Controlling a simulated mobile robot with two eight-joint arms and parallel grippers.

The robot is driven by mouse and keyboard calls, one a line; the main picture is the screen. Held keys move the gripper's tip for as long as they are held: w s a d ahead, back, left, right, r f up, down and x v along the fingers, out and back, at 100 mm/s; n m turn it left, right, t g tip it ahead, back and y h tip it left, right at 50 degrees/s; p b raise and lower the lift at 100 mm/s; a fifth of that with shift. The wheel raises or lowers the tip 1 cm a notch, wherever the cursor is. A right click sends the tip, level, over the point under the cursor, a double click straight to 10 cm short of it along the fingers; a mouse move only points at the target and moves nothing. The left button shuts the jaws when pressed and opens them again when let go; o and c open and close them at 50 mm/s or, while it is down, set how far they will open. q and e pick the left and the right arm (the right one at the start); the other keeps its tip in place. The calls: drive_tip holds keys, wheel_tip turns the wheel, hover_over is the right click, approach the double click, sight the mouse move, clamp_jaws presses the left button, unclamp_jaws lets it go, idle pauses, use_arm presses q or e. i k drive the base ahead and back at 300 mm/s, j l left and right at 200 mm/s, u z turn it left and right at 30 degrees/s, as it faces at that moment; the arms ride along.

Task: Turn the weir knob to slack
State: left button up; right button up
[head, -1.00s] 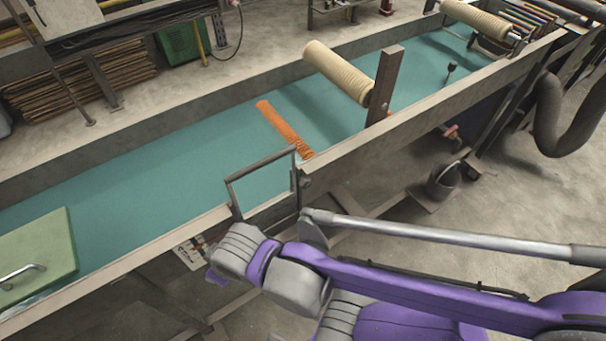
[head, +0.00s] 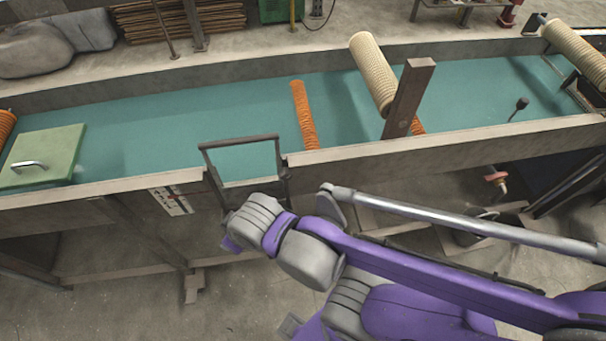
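A dark metal frame (head: 240,141) stands in a gap in the near wall of the long water tank; it looks like the weir. My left gripper is out of view.
The tank (head: 200,120) holds teal water, an orange ribbed tube (head: 304,115), a cream roller (head: 373,72) beside a brown post (head: 408,98), and a black ball-ended stalk (head: 520,103).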

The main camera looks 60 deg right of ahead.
sight(287, 174)
drive_tip(key=k+l+u, duration=0.1)
drive_tip(key=k+l, duration=0.5)
drive_tip(key=k, duration=0.3)
drive_tip(key=k+l, duration=0.65)
drive_tip(key=l, duration=0.3)
drive_tip(key=i+l, duration=0.1)
drive_tip(key=l, duration=0.2)
drive_tip(key=u, duration=0.05)
